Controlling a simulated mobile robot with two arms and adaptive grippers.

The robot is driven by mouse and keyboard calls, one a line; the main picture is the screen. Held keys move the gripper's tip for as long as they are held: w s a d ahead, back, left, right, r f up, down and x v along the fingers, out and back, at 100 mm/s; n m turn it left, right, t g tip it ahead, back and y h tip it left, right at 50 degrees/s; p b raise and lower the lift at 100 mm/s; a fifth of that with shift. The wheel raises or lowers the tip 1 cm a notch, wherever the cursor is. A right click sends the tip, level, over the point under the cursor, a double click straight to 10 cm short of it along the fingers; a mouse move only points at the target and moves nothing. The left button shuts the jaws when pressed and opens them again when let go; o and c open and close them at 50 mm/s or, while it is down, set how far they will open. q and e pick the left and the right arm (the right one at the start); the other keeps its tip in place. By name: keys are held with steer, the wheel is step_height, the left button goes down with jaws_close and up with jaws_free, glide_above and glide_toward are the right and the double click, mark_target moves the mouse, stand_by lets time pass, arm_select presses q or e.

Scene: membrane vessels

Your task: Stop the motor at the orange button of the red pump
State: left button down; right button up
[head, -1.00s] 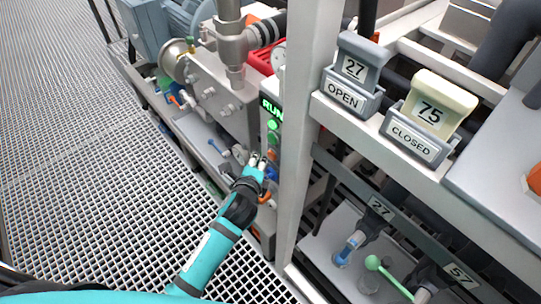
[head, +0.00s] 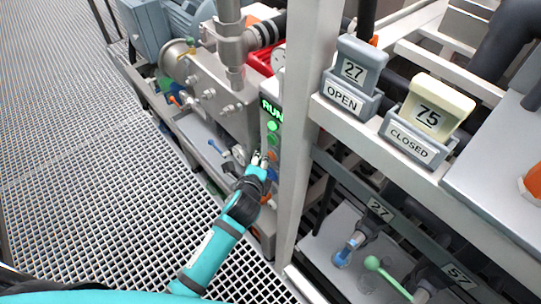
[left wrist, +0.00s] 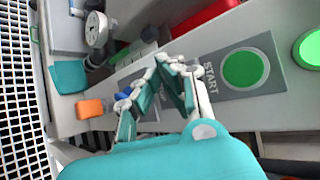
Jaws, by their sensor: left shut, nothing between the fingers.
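The control panel (head: 266,116) beside the red pump part (head: 264,60) shows a lit green RUN sign (head: 271,109). Below the sign are a green lamp (head: 273,127) and a green button (head: 272,139). A small orange patch, likely the orange button (head: 273,155), shows just beside my left gripper (head: 261,160). My left gripper is shut and empty, its fingertips close to the panel; I cannot tell if they touch. In the left wrist view, the shut fingertips (left wrist: 172,62) are left of the green START button (left wrist: 245,68); the orange button is hidden behind the fingers.
An upright white post (head: 305,120) stands right of the panel. An orange handle (head: 266,197) sits low near my left wrist. Signs 27 OPEN (head: 343,96) and 75 CLOSED (head: 409,141) stand on the frame at right. The grating floor (head: 80,180) is clear at left.

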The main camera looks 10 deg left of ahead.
arm_select(q)
steer(key=shift+w+d, duration=0.3)
steer(key=shift+w, duration=0.05)
stand_by(0.7)
stand_by(0.4)
steer(key=shift+s+a+p, duration=0.55)
steer(key=shift+s+p, duration=0.1)
steer(key=shift+s, duration=0.05)
steer(key=s+a+p, duration=0.1)
steer(key=s, duration=0.1)
steer(key=s+a+p, duration=0.1)
steer(key=s+a, duration=0.1)
stand_by(1.0)
